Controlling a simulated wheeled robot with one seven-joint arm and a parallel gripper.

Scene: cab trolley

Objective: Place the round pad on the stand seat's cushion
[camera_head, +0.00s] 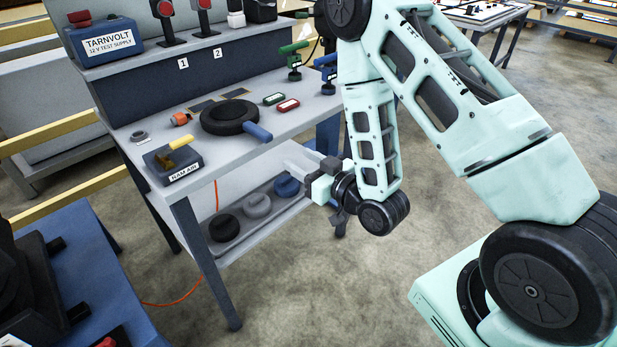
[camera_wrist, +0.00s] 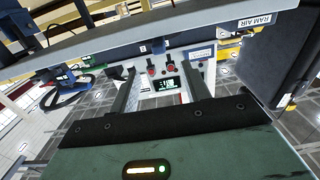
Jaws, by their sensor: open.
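No part is marked as the round pad. Three round pieces lie on the lower shelf in the head view: a black one (camera_head: 224,228), a grey one (camera_head: 257,205) and a blue one (camera_head: 286,186). A larger black round piece (camera_head: 229,117) with a raised rim sits on the bench top, with a blue handle-like part (camera_head: 258,132) beside it. I cannot tell which piece is the stand seat's cushion. My gripper (camera_head: 318,182) is open beside the bench's front right, right of the blue piece. Its empty fingers show in the wrist view (camera_wrist: 163,94).
The grey bench (camera_head: 225,165) carries a RAM AIR box (camera_head: 172,162), red and green small parts (camera_head: 280,102), and a blue TARNVOLT supply (camera_head: 105,42) on its upper ledge. Blue equipment (camera_head: 85,265) stands at lower left. The floor in front is clear.

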